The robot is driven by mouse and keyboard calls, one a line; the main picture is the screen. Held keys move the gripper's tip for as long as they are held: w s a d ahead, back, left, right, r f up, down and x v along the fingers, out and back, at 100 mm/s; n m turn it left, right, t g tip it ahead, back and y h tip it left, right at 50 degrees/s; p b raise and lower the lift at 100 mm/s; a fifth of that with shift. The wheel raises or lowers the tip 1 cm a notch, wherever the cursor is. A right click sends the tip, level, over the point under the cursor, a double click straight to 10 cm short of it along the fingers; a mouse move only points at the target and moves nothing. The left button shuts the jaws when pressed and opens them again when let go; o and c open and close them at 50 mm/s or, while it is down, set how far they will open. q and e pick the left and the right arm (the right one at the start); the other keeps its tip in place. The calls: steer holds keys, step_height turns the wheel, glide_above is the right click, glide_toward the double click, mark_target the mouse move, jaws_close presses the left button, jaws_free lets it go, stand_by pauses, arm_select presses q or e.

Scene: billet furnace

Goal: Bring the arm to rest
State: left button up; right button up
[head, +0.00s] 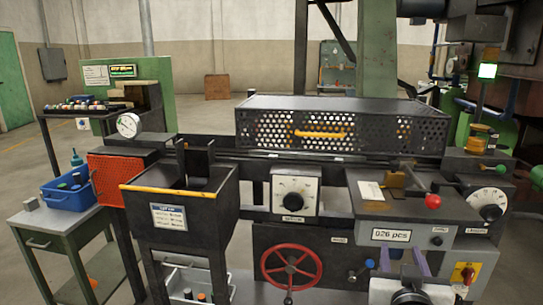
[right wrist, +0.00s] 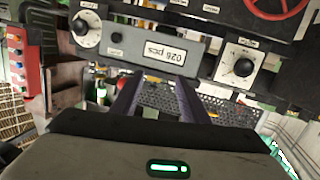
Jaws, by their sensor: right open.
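My right gripper (head: 403,260) is low at the right in the head view, in front of the grey counter box (head: 392,235) that reads 026 pcs. Its two purple-grey fingers stand apart with nothing seen between them. In the right wrist view the open fingers (right wrist: 157,92) point toward the same counter box (right wrist: 150,50), which appears upside down. I cannot tell the exact gap between the fingertips and the box. My left gripper is in neither view.
A red handwheel (head: 291,267) and a dial (head: 295,192) are left of the gripper. A black bin (head: 180,210), a blue tray (head: 70,196) and a perforated guard (head: 340,128) stand farther off.

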steer(key=s+a+f+n+g+y, duration=0.1)
steer(key=s+a+f+n+y, duration=0.2)
steer(key=f, duration=0.8)
steer(key=s+a+f+n+g+y, duration=0.1)
steer(key=s+a+f+g+y, duration=0.1)
steer(key=s+f, duration=0.9)
steer(key=s+a+f+g+y, duration=0.2)
steer(key=s+a+f, duration=0.3)
steer(key=s+f, duration=0.7)
steer(key=s+g, duration=0.1)
steer(key=s, duration=0.2)
steer(key=shift+s+n+g+y, duration=0.3)
steer(key=shift+n+g, duration=0.1)
